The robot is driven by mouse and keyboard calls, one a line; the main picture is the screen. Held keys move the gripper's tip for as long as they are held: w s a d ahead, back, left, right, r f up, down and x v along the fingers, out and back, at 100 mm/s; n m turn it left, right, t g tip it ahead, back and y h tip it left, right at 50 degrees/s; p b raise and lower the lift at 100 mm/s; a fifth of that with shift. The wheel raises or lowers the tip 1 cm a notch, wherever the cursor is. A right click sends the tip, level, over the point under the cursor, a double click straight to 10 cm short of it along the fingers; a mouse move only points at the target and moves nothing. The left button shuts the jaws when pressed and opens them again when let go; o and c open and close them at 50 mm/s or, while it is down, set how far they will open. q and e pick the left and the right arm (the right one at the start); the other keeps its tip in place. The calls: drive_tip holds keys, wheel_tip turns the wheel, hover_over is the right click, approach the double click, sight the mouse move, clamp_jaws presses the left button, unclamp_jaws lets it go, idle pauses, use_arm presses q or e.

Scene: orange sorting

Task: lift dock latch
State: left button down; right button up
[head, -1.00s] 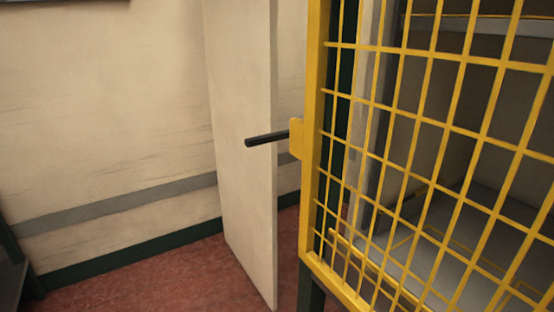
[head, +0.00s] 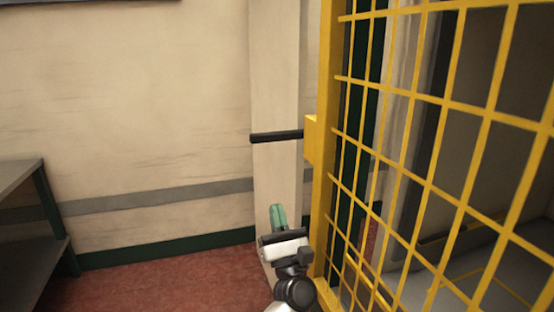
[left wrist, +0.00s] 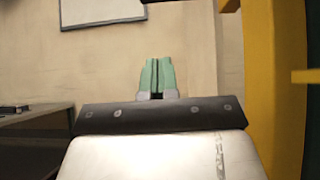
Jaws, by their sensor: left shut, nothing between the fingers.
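The dock latch is a dark bar handle (head: 277,136) that sticks out to the left from a yellow plate (head: 312,140) on the frame of the yellow mesh gate (head: 327,75). My left gripper (head: 278,212) is below the bar in the head view, with its green fingers together and pointing up, apart from the bar. In the left wrist view the shut green fingers (left wrist: 157,75) show in the middle with nothing between them. A dark piece at the top edge of that view may be the bar. My right gripper is in neither view.
A pale pillar (head: 274,80) stands behind the bar. The yellow gate post (left wrist: 272,90) rises close on the right in the left wrist view. A grey shelf unit (head: 35,215) stands at the left. Red floor (head: 170,285) lies open between shelf and gate.

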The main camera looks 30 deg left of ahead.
use_arm(q)
drive_tip(key=shift+s, duration=0.1)
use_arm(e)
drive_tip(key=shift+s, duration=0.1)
use_arm(q)
drive_tip(key=p, duration=0.4)
approach(264, 142)
drive_tip(key=w+a+r, duration=0.3)
drive_tip(key=w+a, duration=0.1)
drive_tip(key=shift+w+a+r, duration=0.1)
drive_tip(key=shift+a+r, duration=0.05)
drive_tip(key=shift+r, duration=0.45)
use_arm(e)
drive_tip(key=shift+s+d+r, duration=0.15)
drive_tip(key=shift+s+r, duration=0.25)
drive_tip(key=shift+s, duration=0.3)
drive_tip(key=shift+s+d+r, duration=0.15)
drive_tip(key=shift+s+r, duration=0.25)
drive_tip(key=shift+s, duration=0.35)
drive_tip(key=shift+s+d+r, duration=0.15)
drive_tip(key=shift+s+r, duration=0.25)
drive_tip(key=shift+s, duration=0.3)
use_arm(q)
drive_tip(key=shift+r+m+p, duration=0.1)
drive_tip(key=shift+m+p, duration=0.2)
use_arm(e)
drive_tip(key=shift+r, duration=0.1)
